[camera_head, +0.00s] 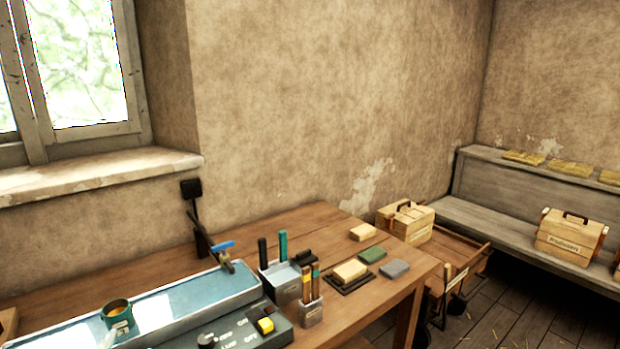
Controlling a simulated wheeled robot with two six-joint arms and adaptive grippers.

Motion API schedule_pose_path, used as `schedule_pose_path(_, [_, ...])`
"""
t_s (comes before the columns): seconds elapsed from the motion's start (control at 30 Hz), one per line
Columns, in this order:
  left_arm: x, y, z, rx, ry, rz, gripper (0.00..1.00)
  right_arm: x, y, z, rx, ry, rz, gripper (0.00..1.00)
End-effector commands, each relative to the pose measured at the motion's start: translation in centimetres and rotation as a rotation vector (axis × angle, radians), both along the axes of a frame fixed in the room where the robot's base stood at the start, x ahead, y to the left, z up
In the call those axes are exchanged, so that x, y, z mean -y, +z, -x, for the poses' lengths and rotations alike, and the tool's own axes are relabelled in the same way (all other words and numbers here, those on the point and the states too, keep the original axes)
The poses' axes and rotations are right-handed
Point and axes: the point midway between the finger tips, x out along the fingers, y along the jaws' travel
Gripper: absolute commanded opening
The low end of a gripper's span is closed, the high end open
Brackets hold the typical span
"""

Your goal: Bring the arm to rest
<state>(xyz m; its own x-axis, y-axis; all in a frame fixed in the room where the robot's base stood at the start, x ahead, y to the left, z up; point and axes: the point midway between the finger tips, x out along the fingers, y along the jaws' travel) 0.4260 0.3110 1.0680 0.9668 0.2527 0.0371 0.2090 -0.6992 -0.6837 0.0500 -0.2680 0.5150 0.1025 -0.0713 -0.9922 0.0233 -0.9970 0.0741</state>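Neither of my grippers shows in the head view, and no part of my arms can be made out. No handwheel press can be made out either. A wooden workbench (330,225) runs across the lower part of the view. On its left lies a long metal tray (215,292) with a pale blue, shiny surface. A dark control box (225,338) with a knob and a yellow button sits in front of the tray.
Tool holders (285,283) stand right of the tray. Several small blocks lie farther right, including a green block (372,255) and a grey block (394,269). A dark upright fixture (197,225) rises behind the tray. Wooden boxes (405,220) stand beyond the bench. The back middle bench top is clear.

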Motion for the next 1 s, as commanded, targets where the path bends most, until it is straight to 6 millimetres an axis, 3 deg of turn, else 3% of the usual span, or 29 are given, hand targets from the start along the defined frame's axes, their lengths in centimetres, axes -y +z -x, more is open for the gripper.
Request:
schedule_pose_path(0.03, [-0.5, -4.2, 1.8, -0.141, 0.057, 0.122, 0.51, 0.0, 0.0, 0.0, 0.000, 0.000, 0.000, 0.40])
schedule_pose_path(0.1, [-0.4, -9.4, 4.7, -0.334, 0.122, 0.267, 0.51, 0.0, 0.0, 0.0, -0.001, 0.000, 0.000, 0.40])
schedule_pose_path(0.2, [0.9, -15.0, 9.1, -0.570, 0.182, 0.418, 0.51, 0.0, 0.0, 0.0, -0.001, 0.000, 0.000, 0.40])
schedule_pose_path(0.3, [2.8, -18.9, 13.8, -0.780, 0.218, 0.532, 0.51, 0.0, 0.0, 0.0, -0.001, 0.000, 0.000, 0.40])
schedule_pose_path(0.5, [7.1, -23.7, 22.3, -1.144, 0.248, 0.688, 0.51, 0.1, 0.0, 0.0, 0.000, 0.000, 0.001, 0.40])
schedule_pose_path(0.63, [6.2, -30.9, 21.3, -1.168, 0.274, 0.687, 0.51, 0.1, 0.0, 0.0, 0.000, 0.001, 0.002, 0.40])
schedule_pose_path(0.77, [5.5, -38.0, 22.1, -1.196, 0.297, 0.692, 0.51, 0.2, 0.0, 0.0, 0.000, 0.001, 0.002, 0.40])
schedule_pose_path(0.87, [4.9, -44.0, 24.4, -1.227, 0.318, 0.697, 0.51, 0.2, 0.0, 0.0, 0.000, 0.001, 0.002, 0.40])
schedule_pose_path(1.0, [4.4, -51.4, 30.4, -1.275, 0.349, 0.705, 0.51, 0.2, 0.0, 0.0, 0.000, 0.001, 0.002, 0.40])
